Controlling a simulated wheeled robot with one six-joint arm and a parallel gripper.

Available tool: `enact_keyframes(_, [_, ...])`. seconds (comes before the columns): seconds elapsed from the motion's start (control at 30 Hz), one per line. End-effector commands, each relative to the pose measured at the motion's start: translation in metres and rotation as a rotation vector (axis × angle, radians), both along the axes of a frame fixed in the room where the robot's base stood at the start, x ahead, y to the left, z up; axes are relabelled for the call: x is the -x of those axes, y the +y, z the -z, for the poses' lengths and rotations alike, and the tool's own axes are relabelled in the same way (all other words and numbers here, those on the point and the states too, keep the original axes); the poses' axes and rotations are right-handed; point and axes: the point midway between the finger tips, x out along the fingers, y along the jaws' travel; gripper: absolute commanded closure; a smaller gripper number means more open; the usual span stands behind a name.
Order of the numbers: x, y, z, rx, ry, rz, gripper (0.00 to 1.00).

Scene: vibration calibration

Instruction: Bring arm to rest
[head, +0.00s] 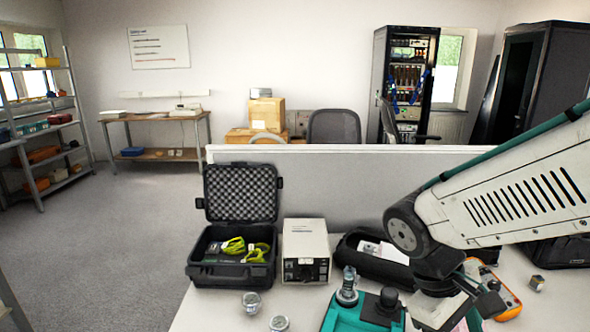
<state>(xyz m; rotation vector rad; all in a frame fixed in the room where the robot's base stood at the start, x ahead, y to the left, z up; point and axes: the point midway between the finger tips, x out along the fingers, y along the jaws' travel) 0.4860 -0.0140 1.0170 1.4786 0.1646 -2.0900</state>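My arm comes in from the right in the head view, over the right part of the white table (205,312). My gripper points down near the table's front, and its fingers are mostly hidden behind the wrist and cut off by the bottom edge. I cannot tell whether it is open or shut, or whether it holds anything. A teal device (345,318) with a dark knob and a metal post stands just left of my gripper.
An open black case (232,272) with yellow-green items stands at the table's left. Beside it are a white box instrument (305,250) and a black pouch (352,252). Two small metal cylinders (252,302) sit in front. An orange-yellow meter (508,300) lies right of my wrist. A low partition (300,165) stands behind.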

Motion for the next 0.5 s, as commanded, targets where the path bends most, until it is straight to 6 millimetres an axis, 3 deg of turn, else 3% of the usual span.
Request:
enact_keyframes(0.2, [0.038,0.000,-0.039,-0.217,-0.185,0.288,0.36])
enact_keyframes(0.5, [0.064,-0.011,-0.076,-0.348,-0.403,0.456,0.36])
